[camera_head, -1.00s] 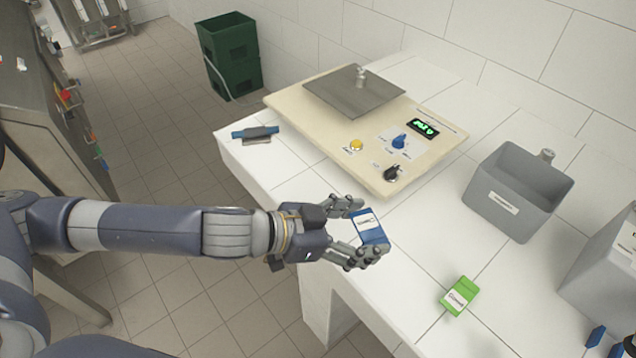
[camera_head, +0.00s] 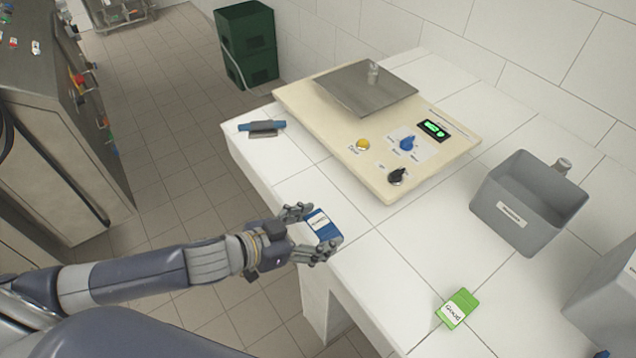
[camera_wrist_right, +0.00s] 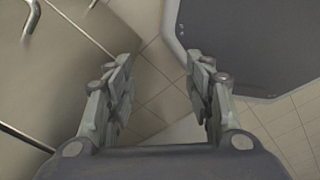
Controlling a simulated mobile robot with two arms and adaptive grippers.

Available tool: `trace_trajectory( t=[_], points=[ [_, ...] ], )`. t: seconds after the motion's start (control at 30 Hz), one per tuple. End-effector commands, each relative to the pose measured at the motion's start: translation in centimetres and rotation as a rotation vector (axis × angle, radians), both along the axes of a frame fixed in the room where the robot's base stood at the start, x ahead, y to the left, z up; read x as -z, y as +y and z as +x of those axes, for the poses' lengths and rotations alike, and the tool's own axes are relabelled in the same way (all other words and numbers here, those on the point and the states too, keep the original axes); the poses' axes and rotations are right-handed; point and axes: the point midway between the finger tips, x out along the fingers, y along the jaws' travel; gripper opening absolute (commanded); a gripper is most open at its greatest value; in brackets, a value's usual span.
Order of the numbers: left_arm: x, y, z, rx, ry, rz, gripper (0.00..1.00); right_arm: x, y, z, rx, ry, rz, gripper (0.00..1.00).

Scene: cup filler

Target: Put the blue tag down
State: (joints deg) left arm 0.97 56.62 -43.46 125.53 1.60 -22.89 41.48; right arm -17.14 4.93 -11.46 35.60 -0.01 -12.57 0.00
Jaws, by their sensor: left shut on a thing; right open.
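The blue tag (camera_head: 322,225) is a small blue block with a white label. It is at the front edge of the white tiled counter (camera_head: 385,270), left of the green tag. My left gripper (camera_head: 311,232) is shut on it, with fingers on both sides. I cannot tell whether the tag touches the counter top. My right gripper (camera_wrist_right: 160,95) shows only in the right wrist view. It is open and empty, above the floor.
A green tag (camera_head: 458,308) lies on the counter. A cream scale (camera_head: 330,130) with a steel plate stands behind, a grey bin (camera_head: 520,220) at the right. A blue-handled tool (camera_head: 262,127) lies at the far left corner. Counter between the blue and green tags is clear.

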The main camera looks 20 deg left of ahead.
Motion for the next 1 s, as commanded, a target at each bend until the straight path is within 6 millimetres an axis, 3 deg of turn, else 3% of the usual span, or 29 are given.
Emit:
trace_trajectory(
  t=[0.7, 1.0],
  points=[
    [0.7, 3.3, 12.0, -0.002, -0.003, 0.001, 0.58, -3.8, 1.0, -0.1, 0.005, 0.003, 0.011, 0.48],
    [1.3, 4.0, 14.5, 0.000, 0.000, -0.001, 0.58, -4.3, 0.7, -0.2, 0.003, 0.003, 0.008, 0.48]
  ],
)
